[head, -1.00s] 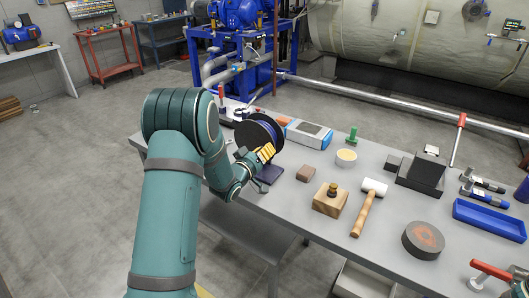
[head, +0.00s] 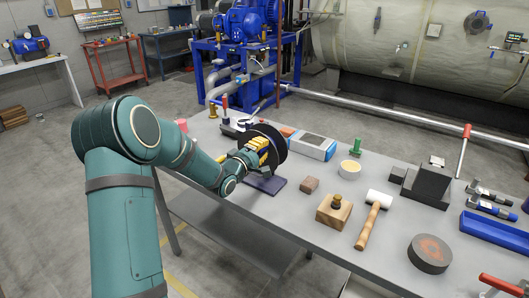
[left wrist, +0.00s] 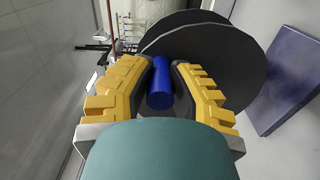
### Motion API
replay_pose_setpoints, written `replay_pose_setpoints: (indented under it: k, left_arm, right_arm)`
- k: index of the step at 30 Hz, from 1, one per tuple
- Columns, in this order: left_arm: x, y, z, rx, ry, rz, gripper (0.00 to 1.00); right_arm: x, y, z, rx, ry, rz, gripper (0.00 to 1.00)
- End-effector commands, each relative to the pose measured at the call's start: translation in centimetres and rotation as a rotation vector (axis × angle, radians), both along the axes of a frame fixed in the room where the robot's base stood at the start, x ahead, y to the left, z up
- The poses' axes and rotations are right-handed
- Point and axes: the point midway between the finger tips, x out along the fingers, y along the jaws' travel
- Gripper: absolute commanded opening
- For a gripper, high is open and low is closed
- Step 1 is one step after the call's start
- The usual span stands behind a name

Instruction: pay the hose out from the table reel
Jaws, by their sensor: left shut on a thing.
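The table reel (head: 279,143) stands on the grey table's far left part, a drum with round black side discs; its discs also show in the left wrist view (left wrist: 225,45). My left gripper (head: 265,144), with yellow fingers, is at the reel's near face. In the left wrist view my left gripper (left wrist: 160,72) is shut on a blue cylindrical handle (left wrist: 160,90) in front of the black disc. The gripper hides part of the reel, and the hose cannot be made out now. My right gripper is not in view.
A dark purple-blue plate (head: 264,184) lies below the reel. A brown block (head: 310,184), a wooden block (head: 334,211), a mallet (head: 368,233) and a white-blue box (head: 312,146) lie to the right. Clamps (head: 238,122) stand behind the reel.

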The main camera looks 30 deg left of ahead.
Motion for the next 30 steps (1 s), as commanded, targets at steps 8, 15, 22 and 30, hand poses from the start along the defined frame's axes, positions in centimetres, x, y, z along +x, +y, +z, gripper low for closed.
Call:
replay_pose_setpoints:
  k: [8, 15, 22, 30]
  left_arm:
    - [0.1, 1.1, 1.0, -0.187, 0.01, 0.001, 0.0]
    - [0.2, 1.5, 1.2, -0.278, 0.016, 0.0, 0.0]
    - [0.2, 1.7, 1.2, -0.308, 0.018, -0.001, 0.0]
    - [0.2, 1.7, 1.2, -0.31, 0.017, -0.001, 0.0]
  right_arm:
    - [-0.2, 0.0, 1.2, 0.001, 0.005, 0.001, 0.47]
    - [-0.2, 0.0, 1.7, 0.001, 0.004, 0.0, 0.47]
    - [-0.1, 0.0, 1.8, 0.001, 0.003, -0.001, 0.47]
    - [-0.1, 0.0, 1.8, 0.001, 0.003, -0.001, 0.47]
